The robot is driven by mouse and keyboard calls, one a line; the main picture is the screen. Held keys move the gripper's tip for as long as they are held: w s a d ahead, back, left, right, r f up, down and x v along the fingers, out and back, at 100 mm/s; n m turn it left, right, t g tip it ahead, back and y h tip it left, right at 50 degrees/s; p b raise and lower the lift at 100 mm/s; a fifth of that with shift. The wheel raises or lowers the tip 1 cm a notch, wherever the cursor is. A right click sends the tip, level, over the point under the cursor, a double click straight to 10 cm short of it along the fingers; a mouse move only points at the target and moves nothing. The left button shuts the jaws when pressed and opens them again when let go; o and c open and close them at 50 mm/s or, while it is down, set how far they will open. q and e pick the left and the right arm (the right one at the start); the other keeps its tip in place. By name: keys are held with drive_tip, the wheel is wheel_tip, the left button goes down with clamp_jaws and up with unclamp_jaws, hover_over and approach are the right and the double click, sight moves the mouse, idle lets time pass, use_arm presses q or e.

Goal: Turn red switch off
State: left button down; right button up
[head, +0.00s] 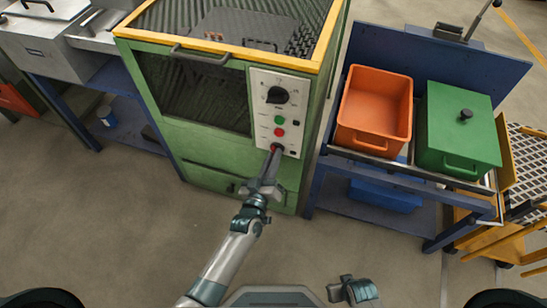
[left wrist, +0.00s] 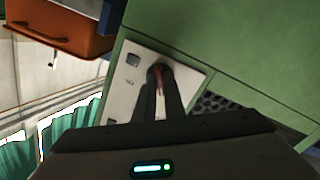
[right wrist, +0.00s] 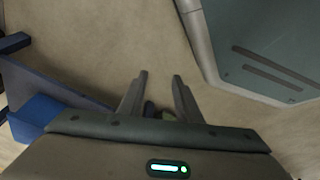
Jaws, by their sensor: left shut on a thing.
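The white control panel (head: 268,97) is on the front right of the green furnace cabinet. It carries a black rotary knob, a green button (head: 280,120) and a red button (head: 278,132). My left gripper (head: 274,152) reaches the panel's lower part, below these buttons. In the left wrist view its fingertips (left wrist: 160,72) are shut on a small red switch (left wrist: 159,78), mostly hidden between the fingers; which way it is set cannot be told. My right gripper (right wrist: 160,76) is open and empty above the floor.
An orange bin (head: 375,105) and a green lidded box (head: 458,130) stand on a blue bench right of the cabinet. A steel-topped bench (head: 45,45) is at the left. The floor in front is clear.

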use_arm(q)
drive_tip(key=shift+n, duration=1.2)
use_arm(e)
drive_tip(key=shift+r, duration=0.45)
drive_tip(key=shift+s, duration=0.15)
